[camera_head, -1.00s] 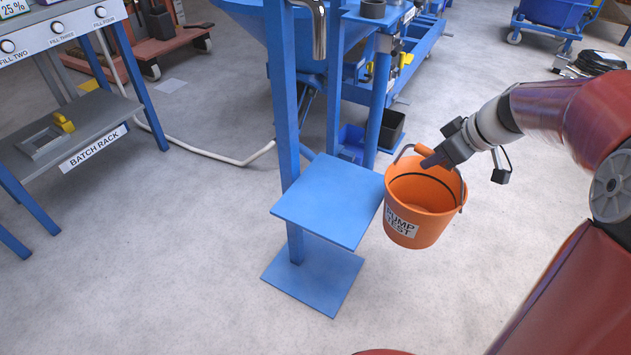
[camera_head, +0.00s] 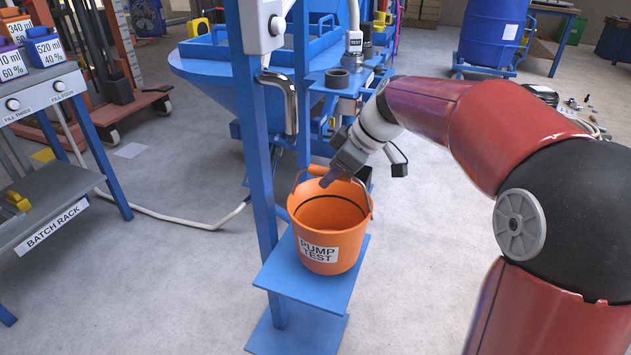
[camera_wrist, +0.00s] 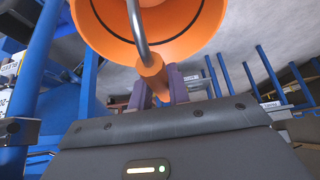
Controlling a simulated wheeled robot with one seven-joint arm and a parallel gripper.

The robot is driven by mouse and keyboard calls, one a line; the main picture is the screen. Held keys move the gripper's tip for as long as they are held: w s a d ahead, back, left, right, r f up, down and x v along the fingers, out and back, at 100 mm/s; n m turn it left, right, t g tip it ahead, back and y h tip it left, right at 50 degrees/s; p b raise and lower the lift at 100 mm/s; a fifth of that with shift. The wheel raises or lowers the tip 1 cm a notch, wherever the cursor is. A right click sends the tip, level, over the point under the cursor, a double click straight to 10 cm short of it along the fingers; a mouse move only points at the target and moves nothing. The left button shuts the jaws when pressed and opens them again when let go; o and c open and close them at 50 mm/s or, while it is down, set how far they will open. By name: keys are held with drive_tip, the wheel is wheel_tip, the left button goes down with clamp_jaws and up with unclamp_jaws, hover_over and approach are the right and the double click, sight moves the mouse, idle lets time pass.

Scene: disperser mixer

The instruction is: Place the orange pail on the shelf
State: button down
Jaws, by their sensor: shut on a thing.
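The orange pail (camera_head: 330,237), labelled "PUMP TEST", is upright over the blue shelf (camera_head: 310,287) of the stand, under the metal spout. My gripper (camera_head: 327,178) is shut on the pail's orange handle grip, above the rim. In the wrist view the pail (camera_wrist: 150,30) shows at the top, and my gripper (camera_wrist: 158,88) closes its fingers around the orange grip. The pail covers the back part of the shelf. I cannot tell whether its base touches the shelf.
The metal spout (camera_head: 291,105) hangs close to the back left of the pail, beside the blue upright (camera_head: 252,150). The batch rack (camera_head: 50,215) stands at the left. A blue hopper machine (camera_head: 215,70) stands behind. The floor at the right is mostly clear.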

sight(318, 167)
drive_tip(key=a, duration=0.1)
drive_tip(key=w+a, duration=0.1)
drive_tip(key=a, duration=0.1)
drive_tip(key=shift+w+a, duration=0.1)
drive_tip(key=shift+f, duration=1.7)
drive_tip(key=shift+f, duration=0.2)
drive_tip(key=c, duration=1.3)
unclamp_jaws()
drive_tip(key=shift+r, duration=0.2)
drive_tip(key=v, duration=1.1)
drive_tip(key=shift+r+p, duration=0.1)
drive_tip(key=shift+p, duration=0.2)
drive_tip(key=shift+d+r, duration=0.3)
